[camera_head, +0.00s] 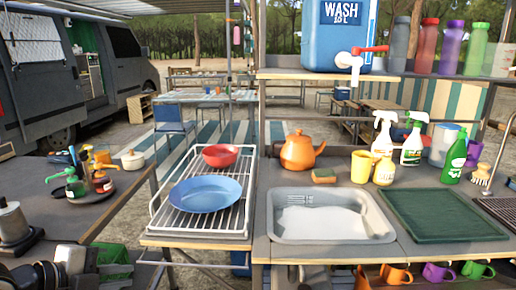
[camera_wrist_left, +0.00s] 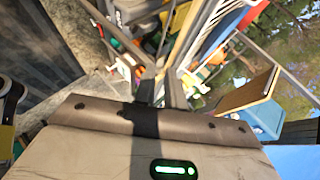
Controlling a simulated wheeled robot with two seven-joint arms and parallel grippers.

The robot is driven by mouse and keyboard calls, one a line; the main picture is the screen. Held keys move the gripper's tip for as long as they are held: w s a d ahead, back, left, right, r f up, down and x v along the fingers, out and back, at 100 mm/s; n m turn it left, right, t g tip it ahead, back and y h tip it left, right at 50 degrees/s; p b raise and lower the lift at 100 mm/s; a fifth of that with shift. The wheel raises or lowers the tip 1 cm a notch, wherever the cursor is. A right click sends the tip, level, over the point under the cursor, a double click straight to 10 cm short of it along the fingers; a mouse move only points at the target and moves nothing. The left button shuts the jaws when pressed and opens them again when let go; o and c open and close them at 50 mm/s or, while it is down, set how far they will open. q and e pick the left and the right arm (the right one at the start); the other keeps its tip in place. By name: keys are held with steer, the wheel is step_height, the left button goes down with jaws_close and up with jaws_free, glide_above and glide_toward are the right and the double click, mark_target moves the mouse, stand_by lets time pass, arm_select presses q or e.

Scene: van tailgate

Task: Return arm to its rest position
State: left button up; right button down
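My left arm reaches in at the bottom left corner of the head view, low in front of the dark side table. My left gripper (camera_head: 88,258) is only partly seen there, near a green item behind it. In the left wrist view the two dark fingers of my left gripper (camera_wrist_left: 162,80) stand close together at the middle, with nothing seen held between them. My right gripper does not show in either view.
The side table (camera_head: 98,208) carries a moka pot (camera_head: 12,222) and a round caddy of bottles (camera_head: 95,183). A dish rack (camera_head: 240,218) with a blue plate (camera_head: 205,192) and a red bowl (camera_head: 220,155) stands right of it. The sink counter (camera_head: 262,246) lies farther right, with mugs hanging below.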

arm_select(q)
steer(key=s+d+f+n+y, duration=0.1)
steer(key=s+d+f+n, duration=0.4)
steer(key=s+f+n, duration=0.2)
steer(key=s+d+f+n+t+y+p, duration=0.1)
steer(key=s+d+f+n+y, duration=0.1)
steer(key=s+d+f+n, duration=0.4)
step_height(320, 180, down, 5)
steer(key=s+n, duration=0.2)
steer(key=n, duration=0.3)
steer(key=shift+d+n, duration=0.25)
steer(key=shift+n, duration=0.15)
stand_by(0.4)
